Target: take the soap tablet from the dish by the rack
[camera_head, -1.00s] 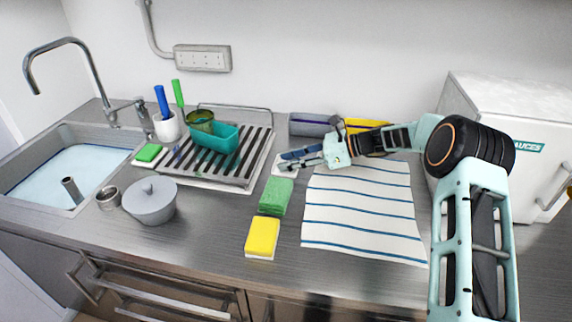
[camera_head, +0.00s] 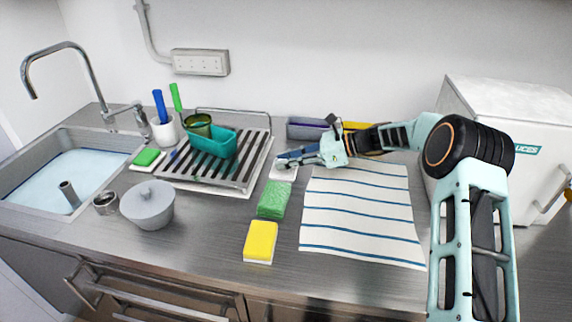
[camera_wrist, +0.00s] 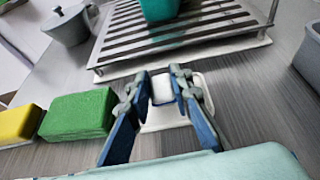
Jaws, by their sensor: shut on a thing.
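The soap tablet (camera_wrist: 162,88) is a small white block between the fingertips of my gripper in the wrist view. My gripper (camera_wrist: 163,84) is shut on it, one blue-grey finger on each side. The white dish (camera_wrist: 165,119) lies below and around the tablet, close to the rack's edge. I cannot tell whether the tablet still touches the dish.
The drying rack (camera_head: 215,176) with a teal tub (camera_head: 213,143) stands left of my gripper. A green sponge (camera_head: 272,200) and a yellow sponge (camera_head: 260,241) lie in front. A striped towel (camera_head: 360,215) lies right. A grey container (camera_head: 306,128) stands behind.

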